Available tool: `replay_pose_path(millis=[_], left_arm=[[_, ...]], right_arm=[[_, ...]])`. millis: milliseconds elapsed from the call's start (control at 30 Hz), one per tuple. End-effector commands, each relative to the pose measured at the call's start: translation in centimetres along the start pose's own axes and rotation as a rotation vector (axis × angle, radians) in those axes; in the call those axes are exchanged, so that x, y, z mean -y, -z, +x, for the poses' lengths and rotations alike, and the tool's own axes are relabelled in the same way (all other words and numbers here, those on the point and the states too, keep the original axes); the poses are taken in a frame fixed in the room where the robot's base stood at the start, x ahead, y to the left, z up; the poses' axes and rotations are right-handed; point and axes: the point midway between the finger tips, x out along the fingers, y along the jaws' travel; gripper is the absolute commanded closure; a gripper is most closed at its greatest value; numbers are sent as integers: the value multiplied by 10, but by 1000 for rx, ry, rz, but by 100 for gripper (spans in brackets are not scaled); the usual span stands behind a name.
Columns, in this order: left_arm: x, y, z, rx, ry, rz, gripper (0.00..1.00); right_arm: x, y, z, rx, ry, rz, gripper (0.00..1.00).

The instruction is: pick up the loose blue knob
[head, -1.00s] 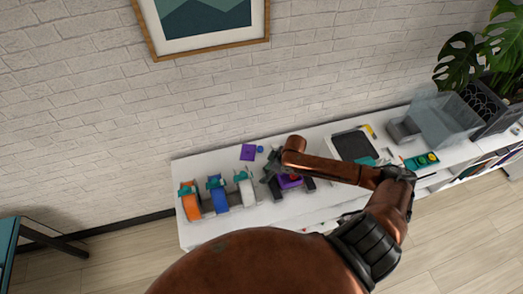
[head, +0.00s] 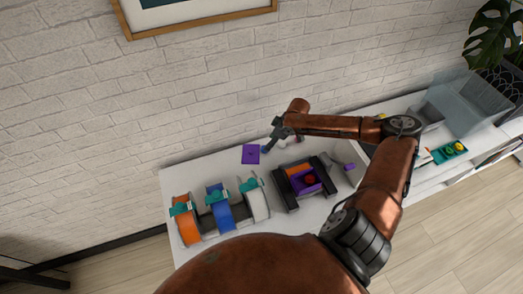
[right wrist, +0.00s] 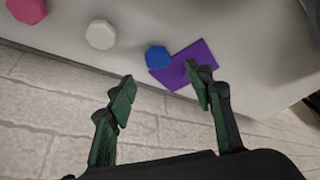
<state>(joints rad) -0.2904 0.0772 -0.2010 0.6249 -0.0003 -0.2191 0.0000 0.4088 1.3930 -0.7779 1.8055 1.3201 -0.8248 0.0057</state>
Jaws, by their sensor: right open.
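The loose blue knob (right wrist: 157,57) is a small faceted piece on the white tabletop, beside and close to a flat purple plate (right wrist: 183,64). In the right wrist view my right gripper (right wrist: 161,82) is open and empty. The knob shows just past the gap between its fingertips, apart from both fingers. In the head view my right gripper (head: 271,143) is over the back edge of the table, and the knob (head: 264,149) is partly hidden by it, next to the purple plate (head: 250,154). My left gripper is not in view.
A white knob (right wrist: 100,34) and a pink knob (right wrist: 26,9) lie in a row with the blue one. Orange, blue and white spools (head: 221,212) stand front left. A black-framed device (head: 290,199) sits at centre. The brick wall (head: 110,120) is close behind.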

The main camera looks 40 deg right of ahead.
Motion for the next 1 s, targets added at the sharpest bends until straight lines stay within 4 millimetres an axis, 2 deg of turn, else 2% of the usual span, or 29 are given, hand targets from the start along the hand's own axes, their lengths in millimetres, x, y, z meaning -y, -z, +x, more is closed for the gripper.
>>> replay_pose_path(millis=[100, 267, 433, 567, 700, 867, 1000], left_arm=[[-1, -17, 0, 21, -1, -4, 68], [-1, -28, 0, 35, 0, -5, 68], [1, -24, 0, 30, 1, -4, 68], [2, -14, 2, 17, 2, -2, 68], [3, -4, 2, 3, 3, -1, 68], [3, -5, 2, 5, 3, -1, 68], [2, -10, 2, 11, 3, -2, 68]], right_arm=[[-2, -5, 11, 0, -2, 10, 52], [-4, -8, 25, 1, -5, 14, 52], [-4, -6, 51, 1, -3, 13, 52], [-4, -6, 66, 1, -4, 11, 52], [-4, -6, 71, 1, -5, 10, 52], [-3, -5, 71, 1, -4, 9, 52], [-3, -5, 71, 1, -4, 8, 62]])
